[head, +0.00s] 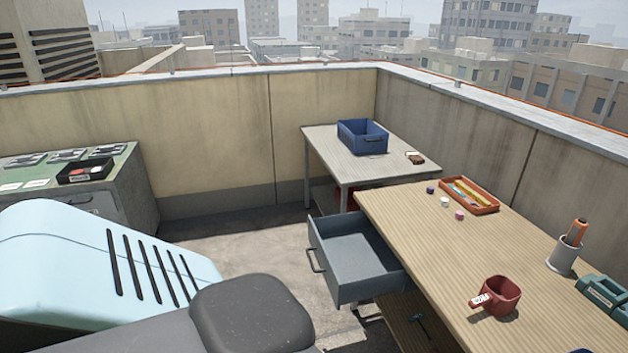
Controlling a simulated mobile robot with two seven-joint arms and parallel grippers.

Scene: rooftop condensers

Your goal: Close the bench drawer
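The grey bench drawer (372,289) is pulled well out to the left from under the wooden bench (430,235) on the right. Its inside looks empty. A dark bar handle (315,260) is on its left-facing front. Neither of my grippers shows in the head view, so their state and distance from the drawer are hidden.
The bench top holds a red mug (504,293), a pen cup (563,259) and an orange tray (469,195). A blue bin (362,138) stands on a grey table behind. A green-topped cabinet (122,173) stands left. Floor (260,238) left of the drawer is clear.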

